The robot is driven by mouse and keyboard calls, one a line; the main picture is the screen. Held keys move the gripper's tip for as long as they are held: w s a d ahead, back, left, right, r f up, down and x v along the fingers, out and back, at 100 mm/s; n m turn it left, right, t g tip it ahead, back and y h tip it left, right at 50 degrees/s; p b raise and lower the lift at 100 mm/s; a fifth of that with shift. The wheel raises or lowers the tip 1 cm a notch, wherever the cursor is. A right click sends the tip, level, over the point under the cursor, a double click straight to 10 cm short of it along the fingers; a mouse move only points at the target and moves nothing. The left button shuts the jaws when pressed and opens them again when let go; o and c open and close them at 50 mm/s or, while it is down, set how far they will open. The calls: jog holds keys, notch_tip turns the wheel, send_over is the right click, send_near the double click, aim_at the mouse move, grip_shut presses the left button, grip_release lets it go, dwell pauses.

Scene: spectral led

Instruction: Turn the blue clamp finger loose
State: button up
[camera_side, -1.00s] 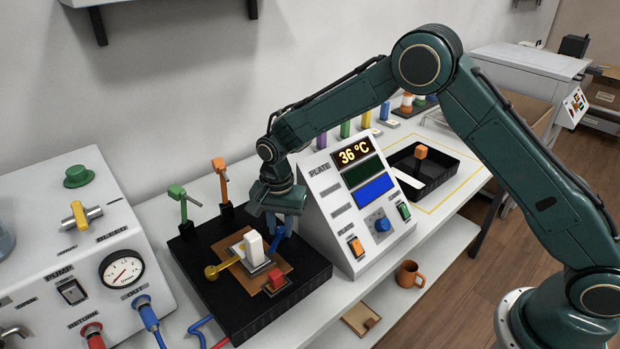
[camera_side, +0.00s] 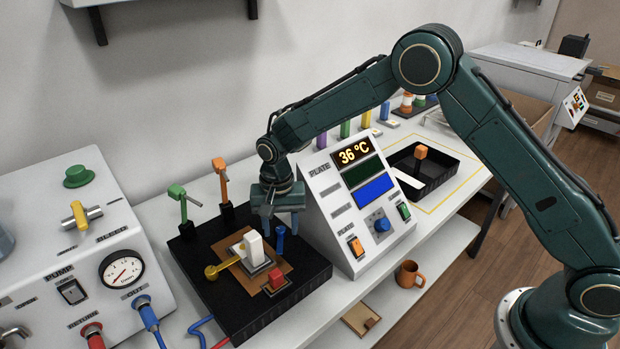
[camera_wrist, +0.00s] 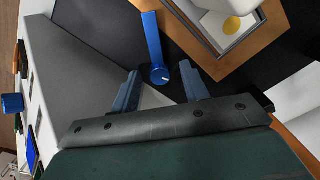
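The blue clamp finger (camera_side: 280,239) stands at the right side of the black base, behind the white block (camera_side: 254,246). In the wrist view its bar (camera_wrist: 152,38) runs up the picture from a round blue knob, beside the brown plate and apart from it. My gripper (camera_side: 280,222) is above the blue clamp finger, pointing down. In the wrist view my gripper (camera_wrist: 160,72) is open, with one finger on each side of the knob and gaps between. Nothing is held. A yellow clamp finger (camera_side: 222,266) reaches toward the white block.
Green (camera_side: 180,195) and orange (camera_side: 221,172) clamp fingers stand raised at the base's back left. A red block (camera_side: 276,279) sits at the front. The sloped control panel (camera_side: 335,205), reading 36 °C, stands close to the right of my gripper. A pump box (camera_side: 60,250) is at left.

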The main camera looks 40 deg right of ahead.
aim_at(281, 229)
jog(key=shift+r, duration=0.1)
notch_tip(281, 229, up, 14)
jog(key=shift+f, duration=0.2)
dwell(0.8)
jog(key=shift+m, duration=0.3)
jog(key=m, duration=0.4)
dwell(0.3)
jog(key=shift+f, duration=6.85)
